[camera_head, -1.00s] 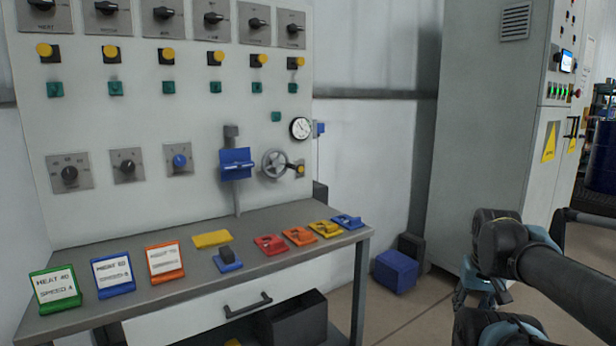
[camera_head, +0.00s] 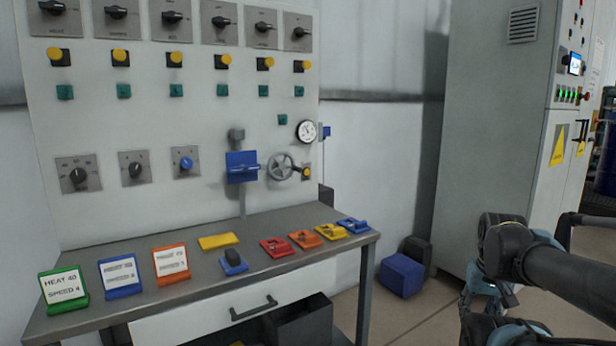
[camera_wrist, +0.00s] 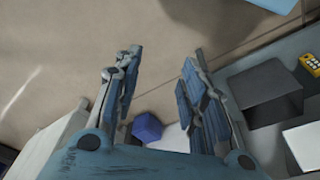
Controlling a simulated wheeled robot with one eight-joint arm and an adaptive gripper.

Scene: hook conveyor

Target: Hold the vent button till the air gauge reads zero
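The air gauge (camera_head: 306,130) is a round white dial on the right edge of the panel. Its reading is too small to tell. Below it is a grey handwheel valve (camera_head: 281,167). A small yellow button (camera_head: 306,172) sits just right of the wheel; I cannot tell whether it is the vent button. My arm is at the right of the head view, well away from the panel. My gripper (camera_wrist: 155,80) shows in the wrist view with its two blue fingers apart and nothing between them, above the floor.
The bench (camera_head: 330,241) below the panel holds colored cards and several colored clips. A blue box (camera_head: 401,275) stands on the floor right of the bench. A tall grey cabinet (camera_head: 490,130) stands at the right. Floor between bench and cabinet is partly clear.

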